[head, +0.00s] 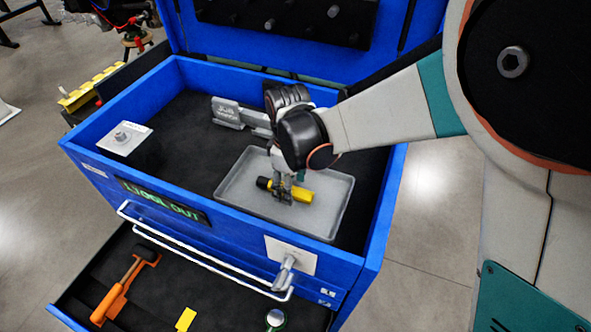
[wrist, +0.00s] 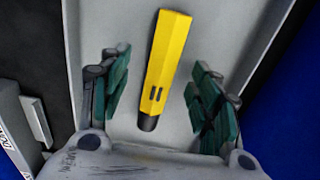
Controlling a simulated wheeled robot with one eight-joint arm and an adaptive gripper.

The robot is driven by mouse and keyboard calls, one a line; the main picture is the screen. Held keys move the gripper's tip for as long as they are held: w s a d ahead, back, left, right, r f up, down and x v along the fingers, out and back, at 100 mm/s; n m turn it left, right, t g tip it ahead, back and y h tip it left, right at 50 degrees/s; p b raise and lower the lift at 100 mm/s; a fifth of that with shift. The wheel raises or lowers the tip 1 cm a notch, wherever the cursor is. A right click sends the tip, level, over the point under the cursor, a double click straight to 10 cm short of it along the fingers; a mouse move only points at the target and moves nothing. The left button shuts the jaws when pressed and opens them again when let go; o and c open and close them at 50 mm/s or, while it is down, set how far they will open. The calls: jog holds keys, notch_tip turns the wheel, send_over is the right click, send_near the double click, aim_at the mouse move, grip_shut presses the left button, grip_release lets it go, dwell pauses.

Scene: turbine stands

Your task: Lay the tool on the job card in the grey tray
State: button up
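The grey tray (head: 335,222) sits inside the blue tool chest. A yellow tool (head: 306,195) with a black end lies in it; it also shows in the wrist view (wrist: 166,60) with its black end towards my gripper's palm. My gripper (head: 290,188) points down over the tray at the tool. In the wrist view my gripper (wrist: 160,95) is open, with one finger on each side of the tool and a gap on both sides. I cannot make out a job card on the tray floor.
The blue chest (head: 218,205) has walls around the tray and a raised lid behind. A grey lettered block (head: 227,112) stands behind the tray. A white plate with a knob (head: 124,138) is at the left. An open drawer below holds an orange-handled hammer (head: 112,296).

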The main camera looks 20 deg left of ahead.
jog(key=shift+r+p, duration=1.25)
jog(key=shift+r, duration=0.95)
jog(key=shift+w, duration=0.1)
